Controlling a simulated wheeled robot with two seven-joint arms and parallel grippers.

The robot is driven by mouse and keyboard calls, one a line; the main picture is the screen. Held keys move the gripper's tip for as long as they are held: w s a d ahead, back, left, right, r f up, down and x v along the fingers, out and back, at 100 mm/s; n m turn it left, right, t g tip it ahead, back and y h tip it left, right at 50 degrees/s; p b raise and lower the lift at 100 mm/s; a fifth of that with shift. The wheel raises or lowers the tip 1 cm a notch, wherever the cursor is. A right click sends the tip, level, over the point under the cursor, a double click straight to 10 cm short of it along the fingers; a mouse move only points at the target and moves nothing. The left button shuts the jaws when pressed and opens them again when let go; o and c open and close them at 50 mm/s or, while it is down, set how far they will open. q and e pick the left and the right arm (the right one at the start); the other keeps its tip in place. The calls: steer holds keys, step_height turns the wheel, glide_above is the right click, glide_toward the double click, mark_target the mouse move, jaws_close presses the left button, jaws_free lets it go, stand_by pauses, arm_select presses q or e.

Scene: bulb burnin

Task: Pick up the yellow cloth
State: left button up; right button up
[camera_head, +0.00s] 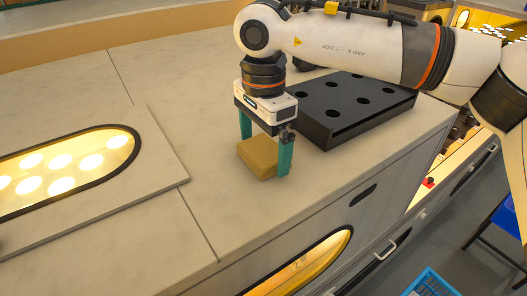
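The yellow cloth (257,160) is a small, thick folded block lying on the pale countertop (200,85) near its front edge. My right gripper (264,156) points down over it, with one teal finger on the left side of the cloth and the other on its right. The fingers are spread wide and the cloth sits between them. The left finger is partly hidden behind the cloth. I cannot tell whether either finger touches it. My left gripper does not show.
A black block with round holes (345,105) stands just right of my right gripper. A raised panel with a lit oval window (75,160) lies at left. The counter's front edge drops off close by. A blue crate (430,283) is below at the lower right.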

mark_target(264, 150)
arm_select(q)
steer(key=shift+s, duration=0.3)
arm_select(e)
steer(key=c, duration=0.9)
steer(key=shift+r, duration=0.15)
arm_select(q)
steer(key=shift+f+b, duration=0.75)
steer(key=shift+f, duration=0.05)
arm_select(e)
step_height(264, 150, up, 10)
steer(key=shift+o, duration=1.2)
steer(key=shift+c, duration=0.8)
